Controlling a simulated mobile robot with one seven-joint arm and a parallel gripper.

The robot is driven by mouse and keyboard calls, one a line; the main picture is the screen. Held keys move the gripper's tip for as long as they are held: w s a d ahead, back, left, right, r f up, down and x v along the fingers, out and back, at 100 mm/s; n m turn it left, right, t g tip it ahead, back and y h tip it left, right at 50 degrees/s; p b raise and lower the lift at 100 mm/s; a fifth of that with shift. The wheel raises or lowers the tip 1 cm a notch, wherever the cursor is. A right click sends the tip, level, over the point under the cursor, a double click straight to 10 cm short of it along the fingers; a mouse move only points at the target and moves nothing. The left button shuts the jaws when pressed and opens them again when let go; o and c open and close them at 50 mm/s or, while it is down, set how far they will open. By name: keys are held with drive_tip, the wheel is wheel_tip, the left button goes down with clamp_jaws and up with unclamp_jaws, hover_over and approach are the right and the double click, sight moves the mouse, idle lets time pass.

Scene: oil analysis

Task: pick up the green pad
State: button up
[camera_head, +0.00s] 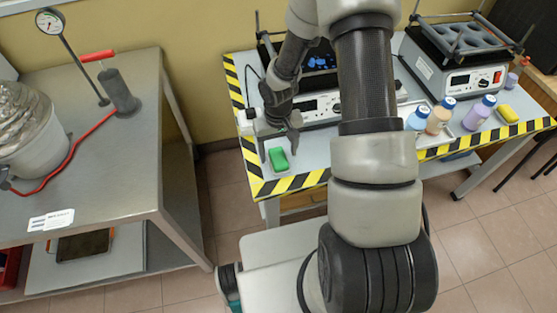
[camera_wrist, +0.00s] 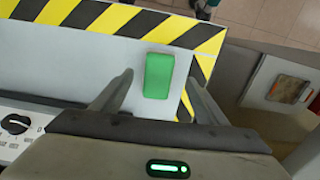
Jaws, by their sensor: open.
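The green pad (camera_head: 278,159) lies flat on the white worktable near its left corner, inside the yellow and black striped edge. In the wrist view the green pad (camera_wrist: 159,76) shows between and beyond the two fingers. My gripper (camera_head: 278,140) hangs above the table just behind the pad in the head view. In the wrist view my gripper (camera_wrist: 163,85) is open and empty, with one finger on each side of the pad. The height of the fingers above the pad is hard to tell.
The worktable (camera_head: 312,150) also holds bottles (camera_head: 438,118), a yellow pad (camera_head: 508,113) and a device with a knob (camera_head: 310,105) close to my gripper. A second shaker device (camera_head: 465,60) stands at the back right. A grey metal table (camera_head: 120,165) is at the left.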

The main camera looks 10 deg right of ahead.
sight(279, 159)
wheel_tip(279, 159, down, 4)
drive_tip(key=shift+d, duration=0.15)
drive_tip(key=c, duration=1.1)
drive_tip(key=shift+r+p, duration=0.4)
drive_tip(key=shift+r, duration=4.65)
drive_tip(key=shift+c, duration=0.2)
